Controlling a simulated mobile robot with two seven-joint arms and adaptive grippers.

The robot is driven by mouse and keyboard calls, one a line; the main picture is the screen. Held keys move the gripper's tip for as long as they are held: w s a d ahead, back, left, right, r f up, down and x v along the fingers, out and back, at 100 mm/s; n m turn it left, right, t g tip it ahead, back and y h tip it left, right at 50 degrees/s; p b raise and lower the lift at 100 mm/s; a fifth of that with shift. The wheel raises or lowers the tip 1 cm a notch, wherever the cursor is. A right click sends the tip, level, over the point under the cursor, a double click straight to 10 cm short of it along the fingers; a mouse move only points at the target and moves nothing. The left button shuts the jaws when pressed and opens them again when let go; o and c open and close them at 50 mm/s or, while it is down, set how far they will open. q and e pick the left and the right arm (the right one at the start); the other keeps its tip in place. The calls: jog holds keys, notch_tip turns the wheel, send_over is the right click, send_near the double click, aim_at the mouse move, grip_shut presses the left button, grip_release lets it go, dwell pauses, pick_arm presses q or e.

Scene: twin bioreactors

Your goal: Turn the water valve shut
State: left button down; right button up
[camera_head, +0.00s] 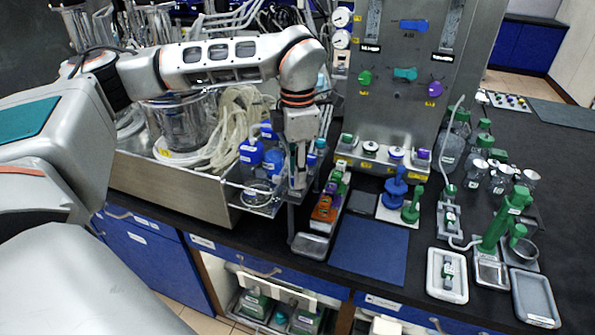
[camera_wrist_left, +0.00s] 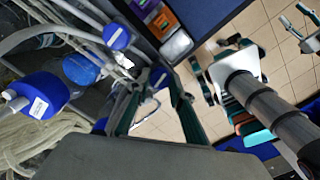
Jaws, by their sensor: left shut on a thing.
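My left gripper (camera_head: 298,182) reaches down at the right end of the steel tray, by the bench's front edge. In the left wrist view its two fingers (camera_wrist_left: 153,92) are closed around a small part with a round blue, white-labelled top (camera_wrist_left: 158,77). I take this to be the water valve, but its label is too small to read. In the head view the gripper hides the held part. A similar blue disc (camera_wrist_left: 117,36) sits close by in the wrist view.
Blue bottles (camera_head: 250,153) and coiled pale tubing (camera_head: 235,120) lie left of the gripper. The steel panel (camera_head: 400,120) with coloured knobs stands behind to the right. A blue mat (camera_head: 370,250) lies clear on the bench. Orange and green items (camera_head: 327,205) stand just right of the gripper.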

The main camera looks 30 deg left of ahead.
pick_arm(q)
jog(key=shift+m, duration=1.1)
jog(key=c, duration=1.8)
grip_release()
notch_tip(320, 180, up, 12)
